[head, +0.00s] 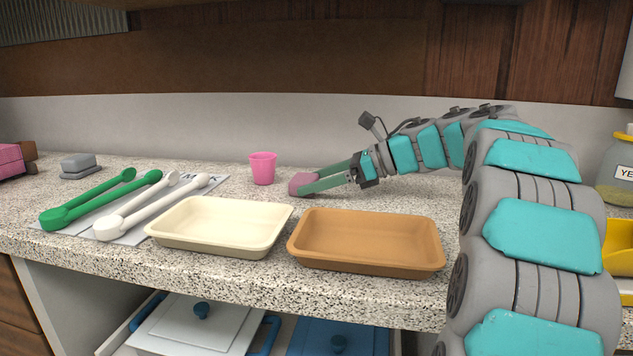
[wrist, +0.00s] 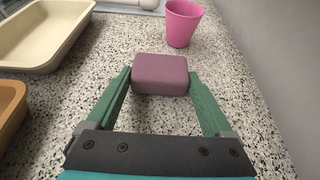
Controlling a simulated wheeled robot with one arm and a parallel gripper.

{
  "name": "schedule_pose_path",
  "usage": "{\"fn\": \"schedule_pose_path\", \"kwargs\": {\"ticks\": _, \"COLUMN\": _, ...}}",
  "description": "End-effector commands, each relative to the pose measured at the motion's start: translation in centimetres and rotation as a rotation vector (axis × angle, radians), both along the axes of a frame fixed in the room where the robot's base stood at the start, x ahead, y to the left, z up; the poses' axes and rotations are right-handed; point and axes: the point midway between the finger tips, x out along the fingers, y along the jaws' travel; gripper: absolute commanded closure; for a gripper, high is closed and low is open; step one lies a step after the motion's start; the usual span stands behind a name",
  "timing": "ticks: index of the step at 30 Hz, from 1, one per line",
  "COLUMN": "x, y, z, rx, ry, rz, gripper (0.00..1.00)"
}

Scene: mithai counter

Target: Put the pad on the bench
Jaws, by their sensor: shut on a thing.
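The pad is a small mauve block (wrist: 161,74), held between the two green fingers of my gripper (wrist: 162,86) in the wrist view. In the head view, the pad (head: 301,184) is at the tips of my gripper (head: 306,184), just right of the pink cup. The bench (head: 75,248) is a speckled stone counter. The pad is low over it; I cannot tell whether it touches the surface. My gripper is shut on the pad.
A pink cup (head: 262,168) stands close by. A cream tray (head: 222,244) and a brown tray (head: 366,262) lie in front. Green tongs (head: 100,200) and white tongs (head: 150,205) lie at left, with a grey block (head: 79,163) behind. A labelled jar (head: 617,170) stands at right.

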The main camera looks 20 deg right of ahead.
Motion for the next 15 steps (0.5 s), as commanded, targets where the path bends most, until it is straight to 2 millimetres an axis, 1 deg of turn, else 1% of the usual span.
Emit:
{"fn": "schedule_pose_path", "kwargs": {"ticks": 1, "x": 0.00, "y": 0.00, "z": -0.05, "rx": 0.000, "ry": 0.000, "rz": 0.000, "gripper": 0.11}}
{"fn": "schedule_pose_path", "kwargs": {"ticks": 4, "x": 0.01, "y": 0.00, "z": -0.02, "rx": 0.000, "ry": 0.000, "rz": 0.000, "gripper": 0.00}}
{"fn": "schedule_pose_path", "kwargs": {"ticks": 10, "x": 0.01, "y": -0.01, "z": -0.01, "rx": 0.000, "ry": 0.000, "rz": 0.000, "gripper": 0.00}}
{"fn": "schedule_pose_path", "kwargs": {"ticks": 14, "x": 0.00, "y": 0.00, "z": 0.35, "rx": 0.000, "ry": 0.000, "rz": 0.000, "gripper": 0.00}}
{"fn": "schedule_pose_path", "kwargs": {"ticks": 15, "x": -0.12, "y": -0.31, "z": 0.26, "rx": -0.001, "ry": -0.001, "rz": -0.001, "gripper": 0.00}}
